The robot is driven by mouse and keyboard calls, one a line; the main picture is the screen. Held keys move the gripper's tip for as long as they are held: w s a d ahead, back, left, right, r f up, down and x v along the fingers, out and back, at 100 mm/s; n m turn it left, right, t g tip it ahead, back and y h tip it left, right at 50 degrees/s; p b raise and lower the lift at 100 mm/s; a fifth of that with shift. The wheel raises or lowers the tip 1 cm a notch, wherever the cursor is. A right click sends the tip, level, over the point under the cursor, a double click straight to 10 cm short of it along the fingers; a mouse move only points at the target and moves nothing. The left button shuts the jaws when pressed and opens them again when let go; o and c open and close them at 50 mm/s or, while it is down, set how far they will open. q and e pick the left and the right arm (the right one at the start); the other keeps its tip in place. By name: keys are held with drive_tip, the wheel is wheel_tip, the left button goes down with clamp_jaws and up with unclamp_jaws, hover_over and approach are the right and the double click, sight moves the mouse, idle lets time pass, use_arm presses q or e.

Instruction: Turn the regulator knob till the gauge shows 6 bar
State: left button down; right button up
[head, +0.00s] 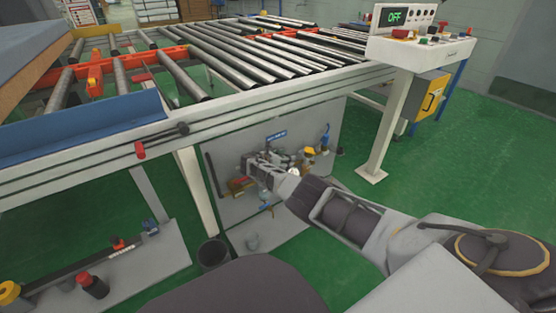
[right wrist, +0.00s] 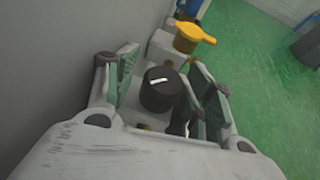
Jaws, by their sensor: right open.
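The black regulator knob (right wrist: 160,88) with a white mark line shows in the right wrist view. It sits between the two green-padded fingers of my right gripper (right wrist: 167,82). The fingers are open, with a gap visible on at least the left side of the knob; contact on the right is unclear. In the head view my right gripper (head: 266,167) is in front of the grey panel (head: 222,152) under the roller table and hides the knob. I cannot make out the gauge's dial or its reading in either view. My left gripper is not in view.
A yellow valve handle (right wrist: 195,38) is just beyond the knob. The roller conveyor (head: 240,60) is above the panel. A control console (head: 420,45) reading OFF stands at the right. A dark bin (head: 213,254) is on the green floor below.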

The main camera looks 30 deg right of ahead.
drive_tip(key=shift+a+r, duration=0.1)
drive_tip(key=shift+r, duration=0.1)
drive_tip(key=v, duration=0.7)
drive_tip(key=shift+a, duration=0.35)
idle(0.6)
drive_tip(key=shift+s+f, duration=0.1)
drive_tip(key=shift+s, duration=0.1)
drive_tip(key=shift+c, duration=1.3)
